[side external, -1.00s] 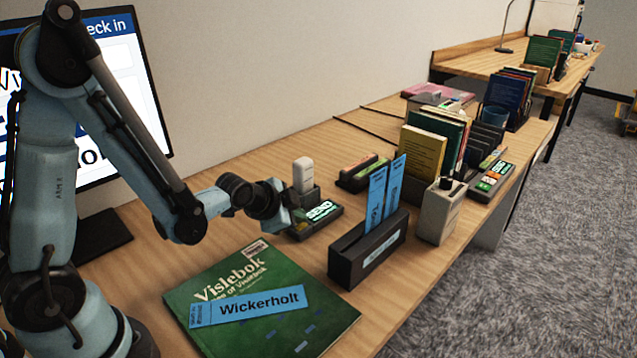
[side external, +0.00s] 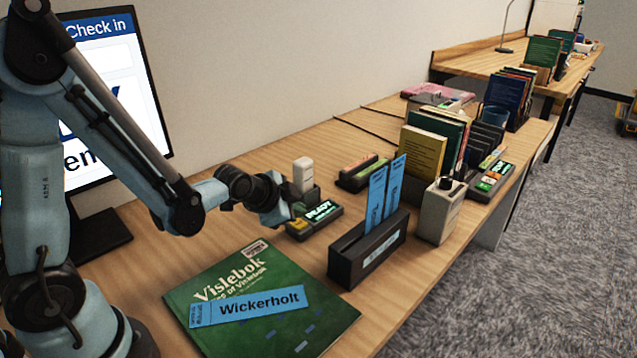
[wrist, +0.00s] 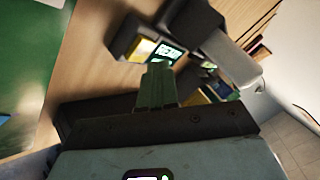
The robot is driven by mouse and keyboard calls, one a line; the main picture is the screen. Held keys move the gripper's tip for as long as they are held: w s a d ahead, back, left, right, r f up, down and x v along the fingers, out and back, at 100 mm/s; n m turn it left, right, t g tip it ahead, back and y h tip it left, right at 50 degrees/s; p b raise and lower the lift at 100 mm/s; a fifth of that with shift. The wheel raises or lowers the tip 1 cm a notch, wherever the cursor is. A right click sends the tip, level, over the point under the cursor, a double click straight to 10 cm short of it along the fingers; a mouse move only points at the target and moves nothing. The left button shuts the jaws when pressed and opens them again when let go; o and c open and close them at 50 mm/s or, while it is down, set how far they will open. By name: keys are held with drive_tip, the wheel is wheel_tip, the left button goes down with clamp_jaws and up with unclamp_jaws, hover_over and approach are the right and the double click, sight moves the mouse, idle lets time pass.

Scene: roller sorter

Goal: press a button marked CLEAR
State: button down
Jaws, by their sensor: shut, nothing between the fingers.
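A small black device (side external: 314,219) with a lit display reading "READY" (side external: 322,211) stands on the desk beside my gripper. A yellow button (side external: 298,226) is at its near left end; it also shows in the wrist view (wrist: 143,48). I cannot read the word CLEAR on any button. My gripper (side external: 281,214) is shut and empty at the left side of the device, partly hiding it. In the wrist view my closed fingers (wrist: 157,72) point at the device, just below its display (wrist: 167,53). I cannot tell whether they touch it.
A white-topped scanner (side external: 303,174) stands behind the device. A black slip holder (side external: 345,262) with blue slips stands to the right. A green book (side external: 225,280) with a "Wickerholt" slip lies in front. A monitor (side external: 115,90) stands at left. A second keyed device (side external: 490,180) is farther right.

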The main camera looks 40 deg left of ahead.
sight(296, 225)
drive_tip(key=shift+r, duration=0.1)
drive_tip(key=shift+r, duration=2.45)
drive_tip(key=s+d+r+n+g+h, duration=0.1)
drive_tip(key=s+d+r+n+g, duration=0.1)
drive_tip(key=s+n, duration=0.5)
drive_tip(key=s+d+r, duration=0.1)
drive_tip(key=s+r, duration=0.1)
drive_tip(key=s, duration=0.4)
drive_tip(key=shift+d+r+n, duration=0.15)
drive_tip(key=shift+n, duration=0.25)
